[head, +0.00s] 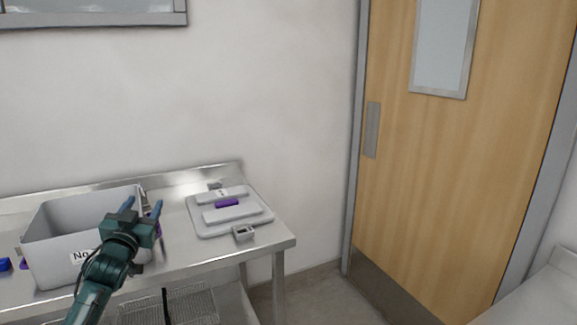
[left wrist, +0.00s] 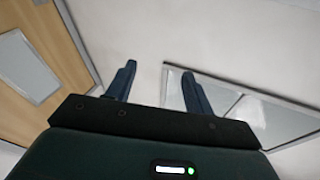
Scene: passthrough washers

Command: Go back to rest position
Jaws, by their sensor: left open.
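My left gripper (head: 142,207) is raised in front of the grey bin in the head view, its two blue fingers apart with nothing between them. In the left wrist view the open fingers (left wrist: 156,88) point toward the wall and are empty. My right gripper shows in neither view.
A grey bin (head: 45,225) with a label stands on a steel table (head: 185,258). A grey lid (head: 264,217) with a purple piece (head: 227,203) lies to its right. A wire basket (head: 190,306) sits below. A wooden door (head: 440,190) is at the right.

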